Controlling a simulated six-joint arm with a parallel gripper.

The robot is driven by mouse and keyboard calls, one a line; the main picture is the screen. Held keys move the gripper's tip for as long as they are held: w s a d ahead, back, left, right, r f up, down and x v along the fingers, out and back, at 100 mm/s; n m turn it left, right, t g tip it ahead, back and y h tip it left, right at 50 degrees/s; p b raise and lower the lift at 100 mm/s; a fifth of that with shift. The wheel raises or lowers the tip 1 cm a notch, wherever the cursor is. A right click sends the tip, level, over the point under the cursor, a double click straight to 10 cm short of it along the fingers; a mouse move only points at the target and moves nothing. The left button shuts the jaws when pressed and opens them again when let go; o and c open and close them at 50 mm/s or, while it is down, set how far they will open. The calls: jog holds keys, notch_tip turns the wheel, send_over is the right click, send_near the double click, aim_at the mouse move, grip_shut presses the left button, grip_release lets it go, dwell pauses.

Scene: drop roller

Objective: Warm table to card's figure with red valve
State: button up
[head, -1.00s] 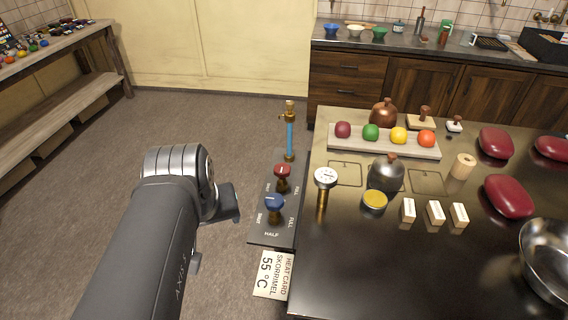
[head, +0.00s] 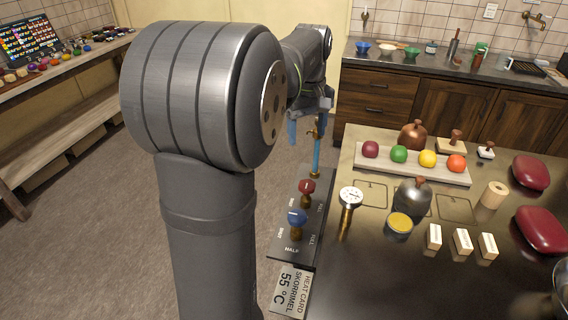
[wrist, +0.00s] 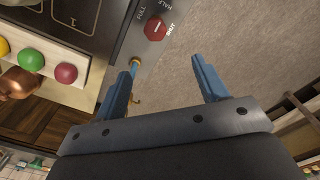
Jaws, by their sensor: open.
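The red valve (head: 307,187) stands on a dark panel at the table's left edge. In the wrist view the red valve (wrist: 156,27) is a faceted knob with a white mark, among the words FULL, HALF and SHUT; I cannot tell its exact setting. The heat card (head: 290,291) reads SKORRIMEL 55 °C. A round dial gauge (head: 350,196) stands on the table; its reading is too small to tell. My gripper (head: 307,130) is open and empty, beyond the red valve near the blue tube. In the wrist view its blue fingers (wrist: 165,70) are apart, with floor between them.
A blue valve (head: 297,217) stands in front of the red one. The upright blue tube (head: 316,155) with brass fittings is close to my gripper. Open floor lies left.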

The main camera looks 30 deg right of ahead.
jog(key=d, duration=0.1)
send_near(307, 183)
notch_tip(307, 183, down, 9)
jog(key=shift+w+d, duration=0.1)
jog(key=shift+d, duration=0.05)
dwell(0.4)
jog(key=c, duration=1)
